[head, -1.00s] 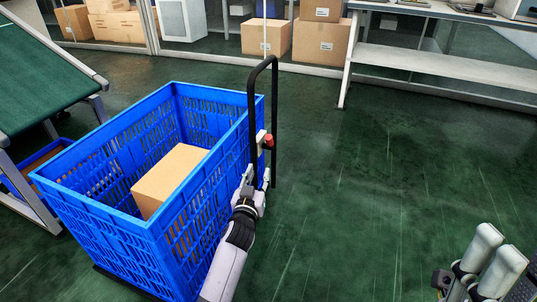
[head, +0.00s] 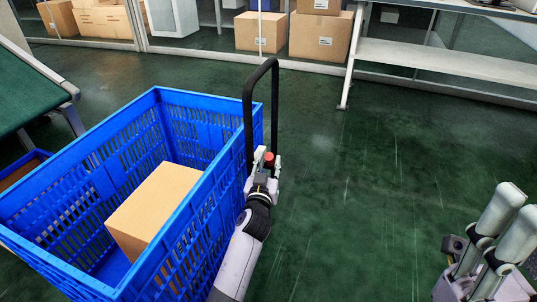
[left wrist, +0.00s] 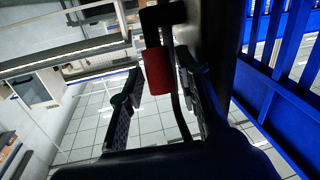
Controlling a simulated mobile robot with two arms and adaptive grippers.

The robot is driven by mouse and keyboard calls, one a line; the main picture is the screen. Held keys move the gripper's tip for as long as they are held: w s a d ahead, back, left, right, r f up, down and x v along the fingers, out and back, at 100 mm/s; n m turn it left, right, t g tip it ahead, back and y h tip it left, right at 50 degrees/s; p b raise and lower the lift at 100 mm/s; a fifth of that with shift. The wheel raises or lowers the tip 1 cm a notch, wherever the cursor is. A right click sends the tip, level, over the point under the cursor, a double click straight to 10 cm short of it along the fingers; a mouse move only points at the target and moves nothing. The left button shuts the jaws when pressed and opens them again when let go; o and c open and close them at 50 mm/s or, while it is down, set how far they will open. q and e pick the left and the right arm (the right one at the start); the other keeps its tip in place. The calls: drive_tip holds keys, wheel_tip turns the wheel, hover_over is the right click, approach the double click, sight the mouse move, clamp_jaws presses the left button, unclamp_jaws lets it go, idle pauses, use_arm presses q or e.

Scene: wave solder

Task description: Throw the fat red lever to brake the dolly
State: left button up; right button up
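The dolly's fat red lever (head: 268,158) sits low on the black upright handle at the right end of the blue dolly basket (head: 110,110). My left gripper (head: 265,172) is at the lever. In the left wrist view the red lever (left wrist: 157,70) lies between the two spread dark fingers of the left gripper (left wrist: 160,105), with space visible on both sides. Whether a finger touches it I cannot tell.
A cardboard box (head: 160,205) lies inside the basket. A green conveyor (head: 30,95) stands at the left. A light bench (head: 440,60) and more cartons (head: 320,37) are at the back. The green floor right of the dolly is clear.

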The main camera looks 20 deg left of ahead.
use_arm(q)
drive_tip(key=shift+w, duration=0.3)
drive_tip(key=shift+c, duration=0.2)
clamp_jaws()
idle(0.4)
